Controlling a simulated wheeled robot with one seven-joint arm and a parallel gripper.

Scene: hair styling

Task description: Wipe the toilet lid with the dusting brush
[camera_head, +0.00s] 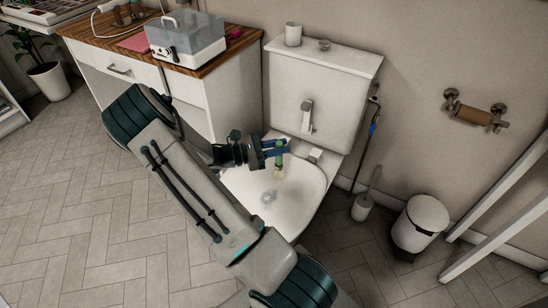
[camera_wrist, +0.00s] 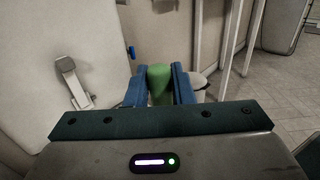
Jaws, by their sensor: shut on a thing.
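The toilet's white lid (camera_head: 308,198) is closed in the head view, below the white tank (camera_head: 312,95). My gripper (camera_head: 277,147) is over the back part of the lid, with its blue fingers shut on the green handle of the dusting brush (camera_head: 279,161). The brush points down, its pale end close to the lid; I cannot tell whether it touches. A faint greyish mark (camera_head: 268,197) shows on the lid near the brush. In the wrist view the green handle (camera_wrist: 159,85) sits between the blue fingers (camera_wrist: 158,90); the bristles are hidden there.
A cup (camera_head: 293,34) and a small dish (camera_head: 324,45) stand on the tank. A wooden-topped cabinet (camera_head: 195,98) is at the left. A toilet brush holder (camera_head: 362,207) and a white bin (camera_head: 419,224) stand at the right.

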